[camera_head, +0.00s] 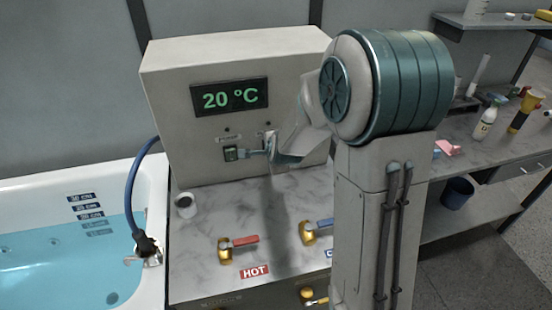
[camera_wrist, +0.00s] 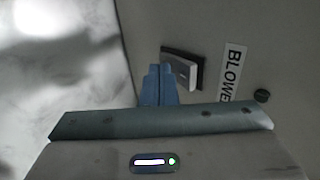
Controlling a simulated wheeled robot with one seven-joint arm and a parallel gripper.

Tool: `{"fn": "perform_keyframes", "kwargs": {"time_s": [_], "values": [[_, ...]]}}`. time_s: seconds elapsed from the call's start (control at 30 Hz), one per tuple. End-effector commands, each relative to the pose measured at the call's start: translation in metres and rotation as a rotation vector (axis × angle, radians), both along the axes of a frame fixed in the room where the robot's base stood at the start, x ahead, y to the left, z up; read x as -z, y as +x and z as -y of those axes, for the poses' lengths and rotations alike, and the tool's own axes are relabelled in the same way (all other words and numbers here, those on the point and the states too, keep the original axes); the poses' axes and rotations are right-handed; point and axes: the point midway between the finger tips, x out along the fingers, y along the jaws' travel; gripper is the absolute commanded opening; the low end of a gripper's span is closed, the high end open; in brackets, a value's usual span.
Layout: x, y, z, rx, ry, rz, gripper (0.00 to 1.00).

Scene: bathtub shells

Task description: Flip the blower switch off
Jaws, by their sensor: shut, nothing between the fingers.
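The blower switch (camera_head: 231,154) is a small rocker with a dark frame on the front of the grey panel box, below the temperature display. In the wrist view the switch (camera_wrist: 182,69) shows a pale rocker tilted in its dark frame, next to a white label (camera_wrist: 232,74) reading "BLOWE", the rest cut off. My gripper (camera_head: 247,153) is at the panel just right of the switch. Its blue fingers (camera_wrist: 160,72) are closed together with nothing between them. The tips are right beside the switch; I cannot tell whether they touch it.
The display (camera_head: 230,96) reads 20 ºC. A red-handled tap (camera_head: 238,245) and a blue-handled tap (camera_head: 315,229) stand on the marble counter (camera_head: 200,260) below. A water-filled tub (camera_head: 70,250) with a blue hose is at left. A bench with bottles is at right.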

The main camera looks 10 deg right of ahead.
Motion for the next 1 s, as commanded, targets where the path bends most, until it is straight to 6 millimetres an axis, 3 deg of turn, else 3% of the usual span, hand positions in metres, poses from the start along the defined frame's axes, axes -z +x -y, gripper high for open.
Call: {"fn": "perform_keyframes", "kwargs": {"time_s": [0.6, 1.0], "values": [[-0.02, 0.001, -0.001, 0.0, 0.0, 0.004, 0.0], [-0.019, -0.001, 0.001, 0.002, -0.001, 0.002, 0.0]]}}
